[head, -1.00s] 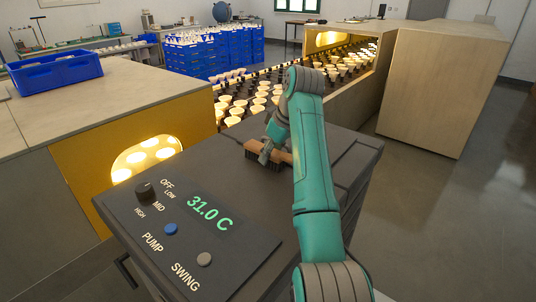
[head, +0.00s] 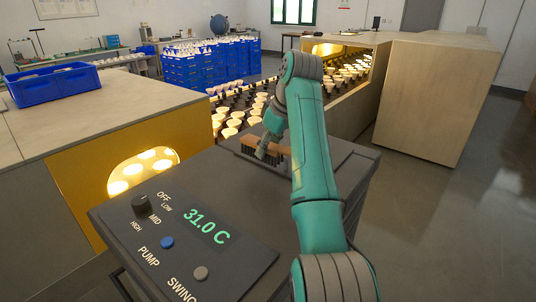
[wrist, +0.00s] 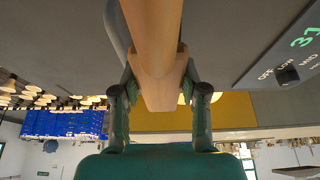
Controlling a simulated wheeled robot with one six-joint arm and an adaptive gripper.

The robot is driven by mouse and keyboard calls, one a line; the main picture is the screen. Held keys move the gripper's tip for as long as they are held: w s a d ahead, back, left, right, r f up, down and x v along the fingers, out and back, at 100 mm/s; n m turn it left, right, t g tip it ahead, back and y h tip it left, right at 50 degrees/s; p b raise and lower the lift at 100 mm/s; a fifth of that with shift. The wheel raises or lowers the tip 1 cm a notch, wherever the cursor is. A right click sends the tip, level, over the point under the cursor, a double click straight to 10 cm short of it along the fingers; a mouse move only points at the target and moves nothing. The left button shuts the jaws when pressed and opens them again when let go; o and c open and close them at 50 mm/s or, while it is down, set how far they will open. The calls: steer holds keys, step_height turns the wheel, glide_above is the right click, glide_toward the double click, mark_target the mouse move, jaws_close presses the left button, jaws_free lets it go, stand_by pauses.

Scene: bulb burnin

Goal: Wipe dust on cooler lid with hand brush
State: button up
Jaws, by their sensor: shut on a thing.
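The hand brush (head: 262,146) has a wooden back and dark bristles. It is over the far part of the dark grey cooler lid (head: 220,163), bristles down; I cannot tell whether they touch it. My gripper (head: 265,150) is shut on the brush, partly hidden by my arm in the head view. In the wrist view my gripper (wrist: 159,80) has a finger on each side of the wooden brush body (wrist: 155,50). I cannot make out any dust on the lid.
The control panel (head: 225,255) with a knob and buttons is at the near side of the cooler. A yellow-faced bench (head: 75,180) stands left, with a blue crate (head: 52,83) on top. A conveyor of bulbs (head: 240,115) lies beyond. Open floor (head: 440,220) is at the right.

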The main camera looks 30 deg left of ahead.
steer(key=shift+r, duration=0.3)
steer(key=shift+r, duration=1.4)
steer(key=shift+s, duration=0.1)
